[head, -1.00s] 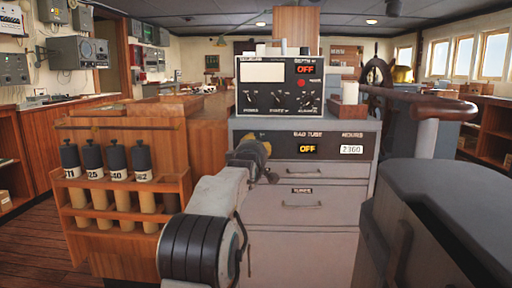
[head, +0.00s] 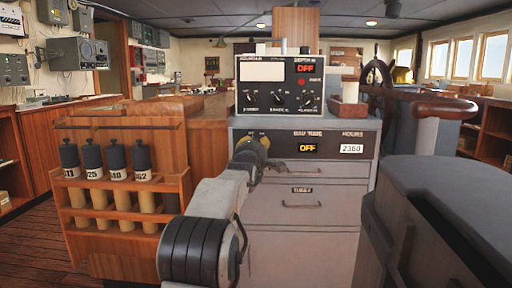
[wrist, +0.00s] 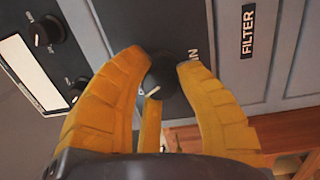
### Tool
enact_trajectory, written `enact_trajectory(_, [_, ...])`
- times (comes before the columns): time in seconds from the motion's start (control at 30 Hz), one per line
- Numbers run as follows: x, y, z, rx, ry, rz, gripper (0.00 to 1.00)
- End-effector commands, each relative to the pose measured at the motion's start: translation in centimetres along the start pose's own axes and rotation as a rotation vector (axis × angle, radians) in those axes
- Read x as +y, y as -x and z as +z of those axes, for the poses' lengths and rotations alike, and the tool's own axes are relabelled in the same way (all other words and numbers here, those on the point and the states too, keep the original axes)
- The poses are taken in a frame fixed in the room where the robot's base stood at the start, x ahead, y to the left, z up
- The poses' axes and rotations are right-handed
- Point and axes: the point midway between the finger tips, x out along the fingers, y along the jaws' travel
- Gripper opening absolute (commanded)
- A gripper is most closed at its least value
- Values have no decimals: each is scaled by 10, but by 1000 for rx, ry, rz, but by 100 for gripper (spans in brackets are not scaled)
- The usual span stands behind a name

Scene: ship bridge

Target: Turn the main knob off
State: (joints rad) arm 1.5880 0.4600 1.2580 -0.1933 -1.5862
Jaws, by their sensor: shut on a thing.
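The main knob (wrist: 166,76) is a round black dial with a white mark, on a dark panel. In the wrist view it sits between my gripper's yellow fingers (wrist: 162,63), beside a partly covered label ending in "IN". My gripper is shut on it. The knob's white mark points to the lower left of that view. In the head view my gripper (head: 258,142) is at the left part of the grey cabinet's dark upper panel (head: 330,146), and hides the knob.
A control box (head: 280,86) with several knobs and a red OFF display stands on the grey cabinet (head: 304,220). A wooden rack (head: 125,190) with several dark-topped cylinders is at left. A dark console (head: 450,215) stands close at right.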

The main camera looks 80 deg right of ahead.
Motion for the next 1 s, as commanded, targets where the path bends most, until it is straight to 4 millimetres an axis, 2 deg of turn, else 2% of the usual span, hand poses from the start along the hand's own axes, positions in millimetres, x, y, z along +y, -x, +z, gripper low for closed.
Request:
enact_trajectory(0.6, [-1,0,1,-2,49,3,0])
enact_trajectory(0.63, [-1,0,1,-2,49,3,34])
enact_trajectory(0.9, [0,0,0,-1,48,4,58])
enact_trajectory(1.0, [0,0,0,0,48,4,59])
